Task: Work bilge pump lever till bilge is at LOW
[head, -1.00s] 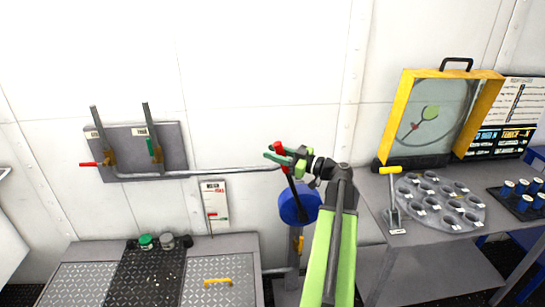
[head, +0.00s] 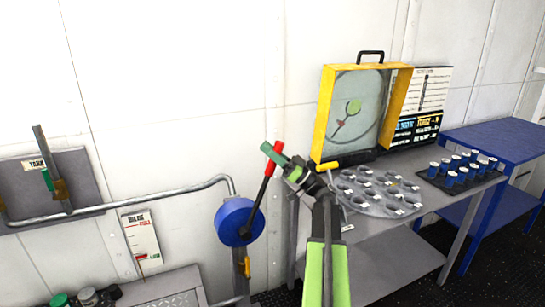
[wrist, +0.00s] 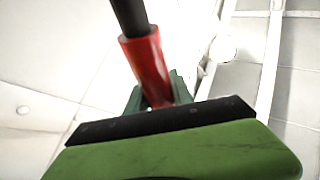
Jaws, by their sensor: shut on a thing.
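The bilge pump is a blue drum (head: 232,224) on a post below the wall pipe. Its lever (head: 258,204) has a black shaft and a red grip, and leans up and to the right in the head view. My gripper (head: 279,161), with green fingers, is shut on the red grip, which also shows in the wrist view (wrist: 147,64) between the fingers. The bilge gauge (head: 141,238) is a white board on the wall left of the pump. A small red mark shows in its lower part; its exact reading is too small to tell.
A grey table (head: 399,247) on the right holds a round holed tray (head: 366,205), a yellow-framed case (head: 322,113) and several blue cylinders. A blue table (head: 500,140) stands farther right. A grey panel (head: 85,178) with an upright lever is at left.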

